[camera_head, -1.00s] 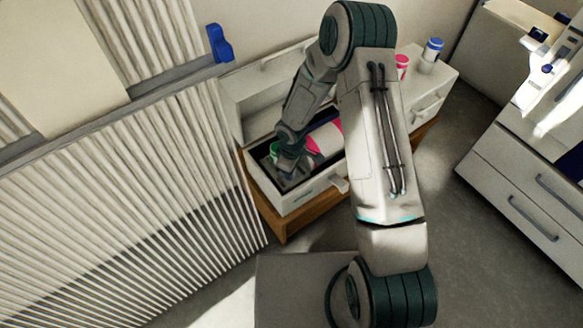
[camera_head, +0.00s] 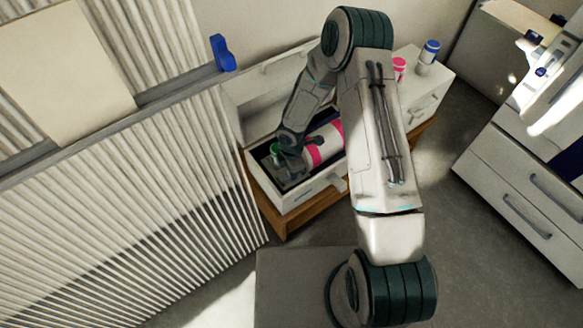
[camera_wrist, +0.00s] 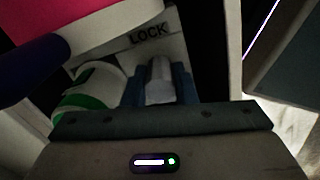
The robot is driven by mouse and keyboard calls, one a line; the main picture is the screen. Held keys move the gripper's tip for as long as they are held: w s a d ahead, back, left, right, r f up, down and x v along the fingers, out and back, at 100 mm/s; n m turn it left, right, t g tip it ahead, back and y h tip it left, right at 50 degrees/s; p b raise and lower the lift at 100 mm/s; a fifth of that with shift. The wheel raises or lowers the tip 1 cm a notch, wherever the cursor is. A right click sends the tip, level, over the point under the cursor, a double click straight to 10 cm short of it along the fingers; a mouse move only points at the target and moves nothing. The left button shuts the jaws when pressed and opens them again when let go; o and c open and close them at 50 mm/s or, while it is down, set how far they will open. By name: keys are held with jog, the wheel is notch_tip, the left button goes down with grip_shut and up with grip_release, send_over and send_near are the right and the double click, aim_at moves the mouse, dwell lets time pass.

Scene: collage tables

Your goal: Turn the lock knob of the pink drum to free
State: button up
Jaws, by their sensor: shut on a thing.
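The pink drum (camera_head: 322,146), white with pink bands, lies in the open drawer (camera_head: 300,195). In the wrist view its pink and white end (camera_wrist: 95,20) fills the upper left. The lock knob (camera_wrist: 158,82), a grey block, stands by a plate with the word LOCK (camera_wrist: 148,36). My gripper (camera_wrist: 158,72) is shut on the knob, one bluish finger on each side. In the head view my gripper (camera_head: 290,168) reaches down into the drawer at the drum's left end and hides the knob. The knob's exact angle is hard to tell.
A white and green container (camera_wrist: 88,92) is close beside my left finger; its green top (camera_head: 274,149) shows in the drawer. Pink-lidded (camera_head: 398,68) and blue-lidded (camera_head: 429,52) jars stand on the cabinet top. A ribbed panel (camera_head: 130,210) borders the left.

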jog(key=shift+n, duration=0.5)
jog(key=o, duration=1)
notch_tip(320, 180, up, 14)
jog(key=p, duration=0.4)
